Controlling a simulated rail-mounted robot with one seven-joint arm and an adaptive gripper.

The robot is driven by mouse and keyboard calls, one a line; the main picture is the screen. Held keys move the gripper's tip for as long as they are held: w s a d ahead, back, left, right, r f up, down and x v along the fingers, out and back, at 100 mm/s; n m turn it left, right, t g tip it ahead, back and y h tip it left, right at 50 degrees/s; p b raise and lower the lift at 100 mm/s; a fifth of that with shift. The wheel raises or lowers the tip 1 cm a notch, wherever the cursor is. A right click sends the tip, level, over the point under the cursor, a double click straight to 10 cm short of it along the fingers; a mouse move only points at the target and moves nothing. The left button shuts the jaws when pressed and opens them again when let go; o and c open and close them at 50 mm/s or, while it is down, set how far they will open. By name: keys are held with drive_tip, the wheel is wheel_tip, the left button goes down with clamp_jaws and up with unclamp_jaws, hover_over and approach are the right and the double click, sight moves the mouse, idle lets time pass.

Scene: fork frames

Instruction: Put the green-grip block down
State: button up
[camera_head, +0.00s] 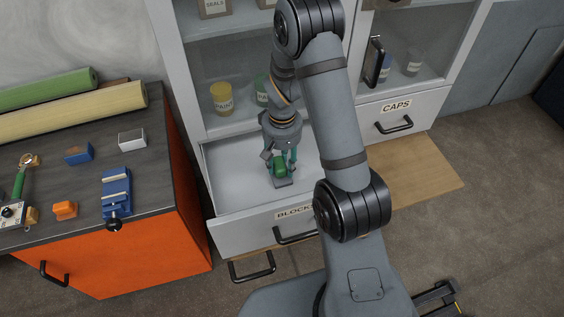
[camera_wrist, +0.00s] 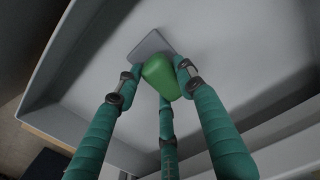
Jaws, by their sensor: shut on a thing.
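The green-grip block (camera_head: 281,170) has a rounded green grip on a flat grey base. It is inside the open drawer (camera_head: 230,180) labelled BLOCKS, near the drawer's middle. My gripper (camera_head: 280,163) reaches down into the drawer with its teal fingers closed around the green grip. In the wrist view, the block's green grip (camera_wrist: 162,76) sits between the fingers of my gripper (camera_wrist: 160,88), and its grey base shows beyond it. Whether the base touches the drawer floor I cannot tell.
A dark-topped workbench (camera_head: 170,180) on the left holds a blue vise (camera_head: 116,194), an orange block (camera_head: 65,210), a blue block (camera_head: 78,153) and a grey-white block (camera_head: 132,139). The CAPS drawer (camera_head: 393,113) is to the right. Drawer walls surround my gripper; the visible drawer floor around the block is bare.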

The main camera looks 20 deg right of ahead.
sight(282, 163)
drive_tip(key=shift+f, duration=0.15)
drive_tip(key=o, duration=1.3)
wheel_tip(282, 163, up, 12)
drive_tip(key=shift+r, duration=0.25)
